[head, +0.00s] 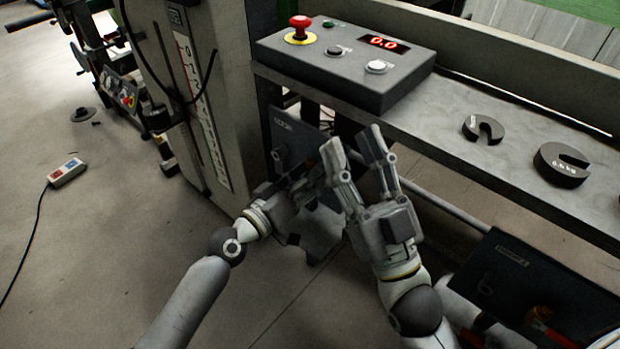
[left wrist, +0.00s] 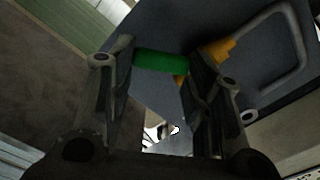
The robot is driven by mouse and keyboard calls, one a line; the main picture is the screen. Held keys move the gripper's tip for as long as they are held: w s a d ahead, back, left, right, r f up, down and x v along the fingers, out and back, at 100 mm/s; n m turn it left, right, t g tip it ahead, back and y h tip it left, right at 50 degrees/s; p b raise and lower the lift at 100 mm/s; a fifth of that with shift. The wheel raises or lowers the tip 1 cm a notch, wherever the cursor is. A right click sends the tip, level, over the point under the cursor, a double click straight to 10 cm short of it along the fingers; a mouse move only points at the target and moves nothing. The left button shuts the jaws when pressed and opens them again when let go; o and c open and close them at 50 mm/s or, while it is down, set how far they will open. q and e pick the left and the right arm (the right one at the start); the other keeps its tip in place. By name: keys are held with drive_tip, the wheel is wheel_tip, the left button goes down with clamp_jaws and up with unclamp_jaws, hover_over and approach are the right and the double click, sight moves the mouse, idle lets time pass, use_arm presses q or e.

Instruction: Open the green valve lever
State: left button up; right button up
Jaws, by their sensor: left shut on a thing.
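The green valve lever (left wrist: 162,62) shows in the left wrist view as a short green bar between my two left fingers, each finger meeting one end. A yellow-orange part (left wrist: 216,50) sits beside it, partly behind the right-hand finger. In the head view, my left gripper (head: 312,178) is low under the bench, shut on the lever, its fingertips partly hidden behind my right gripper. The lever is hidden in that view. My right gripper (head: 354,145) points upward in front of the bench edge, its fingers apart and empty.
A control box (head: 345,65) with a red button and display stands on the bench (head: 450,125). Two slotted weights (head: 482,129) (head: 561,165) lie to its right. A column with a scale (head: 200,110) is at left.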

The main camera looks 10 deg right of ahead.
use_arm(q)
drive_tip(key=shift+a+n, duration=0.1)
drive_tip(key=shift+n, duration=0.2)
drive_tip(key=o, duration=1.5)
drive_tip(key=shift+c, duration=0.2)
drive_tip(key=v, duration=1.2)
